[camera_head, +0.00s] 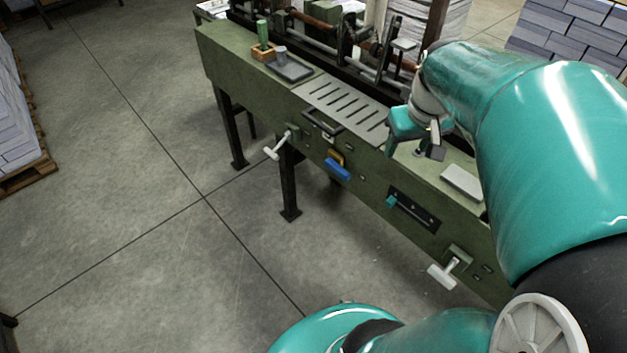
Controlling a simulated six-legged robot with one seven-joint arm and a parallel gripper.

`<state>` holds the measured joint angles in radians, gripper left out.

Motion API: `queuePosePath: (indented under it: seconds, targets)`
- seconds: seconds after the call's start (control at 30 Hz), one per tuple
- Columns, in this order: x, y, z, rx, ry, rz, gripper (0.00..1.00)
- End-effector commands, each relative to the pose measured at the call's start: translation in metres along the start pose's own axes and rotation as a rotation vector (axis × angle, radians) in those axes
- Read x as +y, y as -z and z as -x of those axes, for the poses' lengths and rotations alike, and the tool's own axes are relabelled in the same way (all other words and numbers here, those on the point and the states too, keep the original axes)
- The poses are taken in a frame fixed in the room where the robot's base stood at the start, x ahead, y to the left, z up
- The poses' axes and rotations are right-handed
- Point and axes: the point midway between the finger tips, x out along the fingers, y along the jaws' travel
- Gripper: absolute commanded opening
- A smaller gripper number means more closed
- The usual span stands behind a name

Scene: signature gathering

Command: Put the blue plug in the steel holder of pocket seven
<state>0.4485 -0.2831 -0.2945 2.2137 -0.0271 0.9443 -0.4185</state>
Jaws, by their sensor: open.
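A green machine bench (225,60) runs diagonally across the view. Further right, a dark panel (425,217) carries a bar with a small teal-blue end (391,201). I cannot tell which of these is the blue plug. No pocket number is readable, so I cannot pick out the steel holder of pocket seven. My gripper (429,153) is open over the right part of the bench top, and nothing shows between its small dark fingers. My arm hides part of the bench.
A slotted grey plate (345,105) lies on the bench top, with a dark tray (290,68) and a wooden box (263,52) further left. Pale handles (277,146) (443,275) stick out in front. Rods line the back.

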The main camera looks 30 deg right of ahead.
Motion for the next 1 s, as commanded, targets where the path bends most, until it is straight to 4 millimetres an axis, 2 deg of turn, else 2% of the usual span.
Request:
queuePosePath:
  seconds: [0.03,0.13,0.2,0.3,0.4,0.57,1.0]
  targets:
    - [-0.042,0.003,0.010,0.042,0.024,0.052,0.58]
    - [-0.113,-0.006,0.026,0.105,0.067,0.126,0.58]
    - [-0.156,-0.019,0.036,0.146,0.095,0.174,0.58]
    - [-0.202,-0.043,0.047,0.195,0.129,0.230,0.58]
    - [-0.230,-0.062,0.053,0.226,0.152,0.265,0.58]
    - [-0.243,-0.074,0.055,0.242,0.165,0.279,0.58]
    - [-0.243,-0.074,0.055,0.241,0.164,0.277,0.58]
